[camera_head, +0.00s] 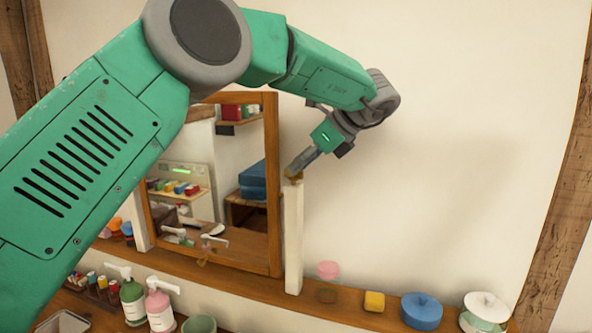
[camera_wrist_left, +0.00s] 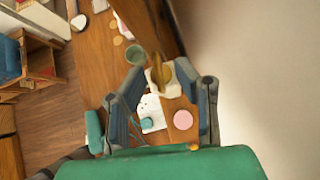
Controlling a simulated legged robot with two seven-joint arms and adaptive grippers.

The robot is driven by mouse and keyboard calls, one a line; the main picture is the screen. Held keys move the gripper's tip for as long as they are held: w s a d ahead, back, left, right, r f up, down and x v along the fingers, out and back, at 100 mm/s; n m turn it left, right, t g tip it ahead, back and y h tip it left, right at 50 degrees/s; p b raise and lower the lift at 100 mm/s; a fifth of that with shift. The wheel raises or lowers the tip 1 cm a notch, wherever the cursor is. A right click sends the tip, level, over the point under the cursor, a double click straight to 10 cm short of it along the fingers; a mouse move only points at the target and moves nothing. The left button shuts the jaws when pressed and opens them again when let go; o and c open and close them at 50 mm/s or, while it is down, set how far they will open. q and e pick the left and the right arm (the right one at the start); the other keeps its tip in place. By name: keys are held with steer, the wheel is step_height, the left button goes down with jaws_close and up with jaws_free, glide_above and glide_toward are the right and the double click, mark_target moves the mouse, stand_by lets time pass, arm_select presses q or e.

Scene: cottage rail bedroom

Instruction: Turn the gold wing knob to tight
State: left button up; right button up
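The gold wing knob (camera_head: 294,178) sits at the top of the white post at the mirror's right side. In the left wrist view the knob (camera_wrist_left: 160,73) shows ahead, between the two fingertips. My left gripper (camera_head: 302,163) reaches down to the knob from the upper right and partly hides it. In the left wrist view the gripper (camera_wrist_left: 160,80) has its fingers apart, with a gap on each side of the knob. The framed mirror (camera_head: 273,190) stands upright or nearly so. My right gripper is not in view.
The white post (camera_head: 293,245) stands on a wooden shelf (camera_head: 345,312). A yellow block (camera_head: 374,302), a blue lidded pot (camera_head: 421,311) and a white lidded pot (camera_head: 486,308) stand to its right. Pump bottles (camera_head: 159,308) stand at the lower left. The wall lies close behind.

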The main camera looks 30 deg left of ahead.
arm_select(q)
steer(key=shift+x, duration=0.85)
steer(key=shift+s, duration=0.1)
jaws_close()
